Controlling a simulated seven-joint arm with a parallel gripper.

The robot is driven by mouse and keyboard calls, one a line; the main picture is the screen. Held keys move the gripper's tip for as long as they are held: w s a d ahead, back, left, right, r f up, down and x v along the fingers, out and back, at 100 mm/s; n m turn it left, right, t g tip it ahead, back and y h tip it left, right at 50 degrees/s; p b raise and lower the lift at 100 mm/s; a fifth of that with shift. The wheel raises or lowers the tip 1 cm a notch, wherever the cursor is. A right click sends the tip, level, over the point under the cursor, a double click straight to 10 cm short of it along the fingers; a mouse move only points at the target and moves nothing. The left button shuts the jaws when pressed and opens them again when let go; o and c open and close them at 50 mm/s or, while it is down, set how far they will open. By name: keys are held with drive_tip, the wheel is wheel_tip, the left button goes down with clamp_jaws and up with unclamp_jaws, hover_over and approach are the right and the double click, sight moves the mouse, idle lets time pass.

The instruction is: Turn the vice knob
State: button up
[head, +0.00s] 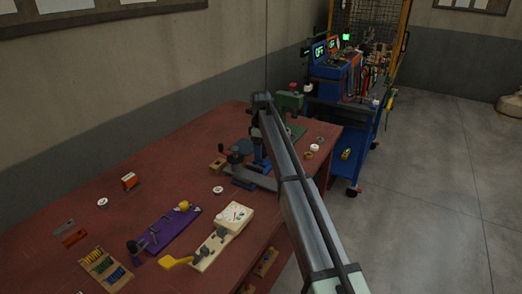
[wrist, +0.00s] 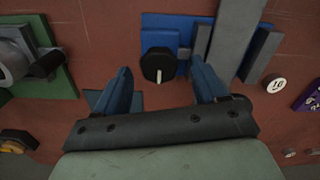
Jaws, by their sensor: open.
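In the wrist view a round black knob (wrist: 158,66) with a white mark shows between the blue fingertips of my gripper (wrist: 162,75). My gripper is open, with a finger on each side of the knob; I cannot tell whether either finger touches it. The knob sits by a blue base (wrist: 163,24) with grey bars (wrist: 237,30) beside it, which looks like the vice. In the head view the vice's grey body (head: 257,180) is on the red-brown table, partly hidden by my gripper and arm.
The table (head: 90,165) holds a purple board (head: 165,235), a cream box with a dial (head: 235,216) and a wooden tray (head: 105,268). A green device (head: 290,103) stands at the far end. In the wrist view a green plate (wrist: 55,80) is at left and a white disc (wrist: 275,83) at right.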

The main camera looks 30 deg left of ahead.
drive_tip(key=shift+f, duration=0.2)
drive_tip(key=shift+c, duration=0.4)
drive_tip(key=c, duration=1)
